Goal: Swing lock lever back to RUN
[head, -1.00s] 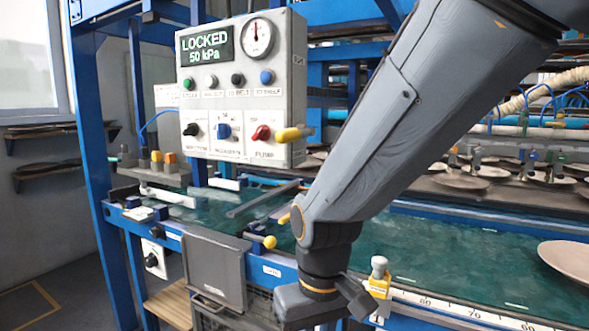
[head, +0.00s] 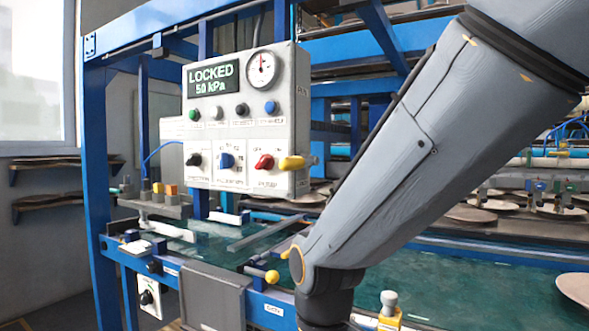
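The grey control panel (head: 245,120) shows a display (head: 211,78) reading LOCKED, 50 kPa. A yellow handle (head: 296,162) sticks out at the panel's lower right side. A lever with a yellow ball knob (head: 270,276) lies at the front rail, just left of my arm's wrist. Which of these is the lock lever I cannot tell, and no RUN mark is readable. My arm comes down from the upper right, in front of the machine. Its wrist reaches the bottom edge, and my gripper is below the picture.
A blue frame (head: 98,200) holds a green belt (head: 450,285). A grey box (head: 212,298) hangs on the front rail. A yellow-bodied post with a grey knob (head: 389,310) stands right of my wrist. A brown plate (head: 575,289) lies at the right.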

